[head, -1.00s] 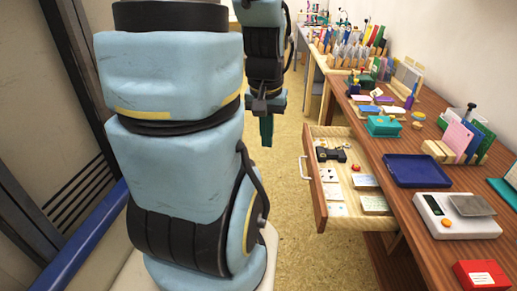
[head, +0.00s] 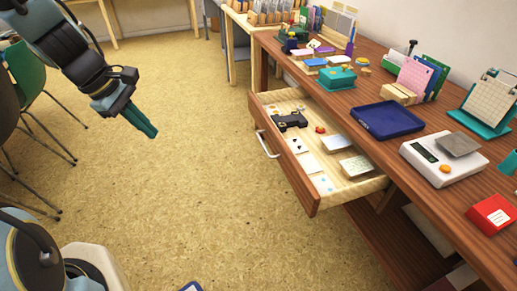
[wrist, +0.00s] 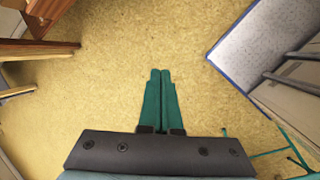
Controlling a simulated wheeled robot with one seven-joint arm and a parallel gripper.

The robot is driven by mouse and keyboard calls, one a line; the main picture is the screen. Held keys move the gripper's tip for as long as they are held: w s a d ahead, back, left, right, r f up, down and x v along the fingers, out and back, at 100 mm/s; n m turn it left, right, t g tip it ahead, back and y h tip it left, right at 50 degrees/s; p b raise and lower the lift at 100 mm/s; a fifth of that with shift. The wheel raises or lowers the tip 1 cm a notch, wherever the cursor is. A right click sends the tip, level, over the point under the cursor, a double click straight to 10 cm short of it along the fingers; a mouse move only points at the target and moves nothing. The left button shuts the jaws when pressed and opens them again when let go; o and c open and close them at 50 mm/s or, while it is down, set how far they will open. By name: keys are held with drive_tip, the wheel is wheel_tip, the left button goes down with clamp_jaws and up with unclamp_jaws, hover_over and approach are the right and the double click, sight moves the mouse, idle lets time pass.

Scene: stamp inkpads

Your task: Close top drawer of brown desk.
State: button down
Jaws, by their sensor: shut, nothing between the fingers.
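The brown desk (head: 350,97) runs along the right side of the head view. Its top drawer (head: 298,170) is pulled well out, with a pale handle (head: 267,145) on its front. A black hole punch (head: 290,121), a small red item (head: 320,129), cards and paper stacks lie inside. My gripper (head: 150,134) is to the left of the drawer, over open floor, apart from it. Its teal fingers are shut and empty, side by side in the wrist view (wrist: 160,92). A wooden edge, possibly the drawer (wrist: 40,48), shows at upper left there.
On the desk are a blue tray (head: 388,119), a white scale (head: 443,158), a red box (head: 492,216) and several stationery items. Chairs (head: 28,80) stand at far left. The floor (head: 190,190) between my gripper and the drawer is clear.

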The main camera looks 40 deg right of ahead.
sight(273, 138)
drive_tip(key=s+d+f+n+g+h+b, duration=0.1)
drive_tip(key=d+f, duration=0.3)
drive_tip(key=d, duration=0.4)
drive_tip(key=s+d+f+n+h+b, duration=0.1)
drive_tip(key=s+d+f+n+b, duration=0.2)
drive_tip(key=d, duration=0.5)
drive_tip(key=s+d+f+n+g+h+b, duration=0.1)
drive_tip(key=s+d+f+n+h+b, duration=0.1)
drive_tip(key=d+f, duration=0.3)
drive_tip(key=shift+s+d+f+n+g+b, duration=0.15)
drive_tip(key=shift+s+d+n+b, duration=0.2)
drive_tip(key=shift+d, duration=0.5)
drive_tip(key=shift+s+d+r+n+g+b, duration=0.15)
drive_tip(key=shift+s+d+n+b, duration=0.15)
drive_tip(key=shift+d, duration=0.5)
drive_tip(key=shift+s+d+r+p, duration=0.1)
drive_tip(key=shift+s+d+p, duration=0.2)
drive_tip(key=shift+d, duration=0.55)
drive_tip(key=shift+s+d+r+p, duration=0.15)
drive_tip(key=shift+s+d, duration=0.2)
drive_tip(key=shift+d, duration=0.45)
drive_tip(key=shift+f, duration=0.1)
